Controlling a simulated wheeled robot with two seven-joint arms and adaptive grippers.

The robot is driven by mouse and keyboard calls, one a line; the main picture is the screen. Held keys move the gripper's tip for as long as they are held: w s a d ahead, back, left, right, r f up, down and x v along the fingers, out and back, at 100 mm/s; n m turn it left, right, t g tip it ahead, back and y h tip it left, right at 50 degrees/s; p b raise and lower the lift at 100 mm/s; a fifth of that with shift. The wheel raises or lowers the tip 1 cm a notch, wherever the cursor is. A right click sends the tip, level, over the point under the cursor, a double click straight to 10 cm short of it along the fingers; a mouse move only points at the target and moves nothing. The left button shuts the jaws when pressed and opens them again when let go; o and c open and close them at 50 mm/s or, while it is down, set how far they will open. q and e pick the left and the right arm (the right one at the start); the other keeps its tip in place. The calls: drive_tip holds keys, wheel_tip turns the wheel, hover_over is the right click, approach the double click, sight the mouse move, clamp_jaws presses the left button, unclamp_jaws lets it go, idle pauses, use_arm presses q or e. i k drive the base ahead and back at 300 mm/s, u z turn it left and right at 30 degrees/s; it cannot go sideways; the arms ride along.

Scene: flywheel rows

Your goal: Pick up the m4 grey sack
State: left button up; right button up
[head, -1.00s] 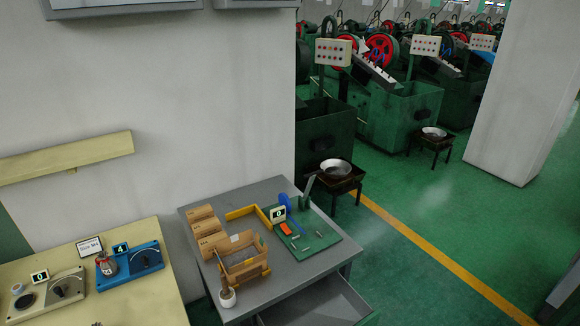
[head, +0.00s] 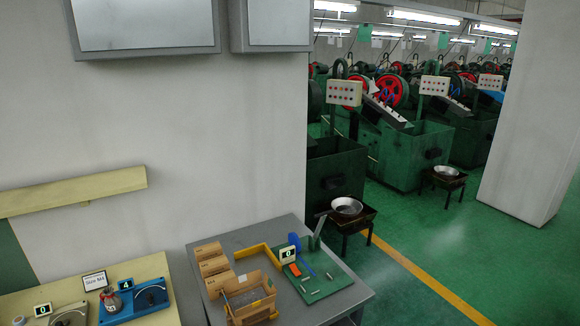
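A small grey item with a red mark (head: 112,300), which looks like a sack, stands upright at the left of a blue device (head: 145,300) on the cream table at the lower left. A sign reading "Size M4" (head: 95,281) stands just behind it. The blue device has a dial and a display showing 4. Neither of my grippers is in the head view.
The cream table (head: 150,268) is cut off below and also bears a beige device (head: 68,316). A grey table (head: 275,233) to its right holds cardboard boxes (head: 212,262), a wooden crate (head: 270,288) and a green board (head: 322,283). Green floor (head: 440,240) is open at right.

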sight(114, 303)
drive_tip(key=u, duration=1.8)
drive_tip(key=i, duration=1.2)
drive_tip(key=u, duration=0.15)
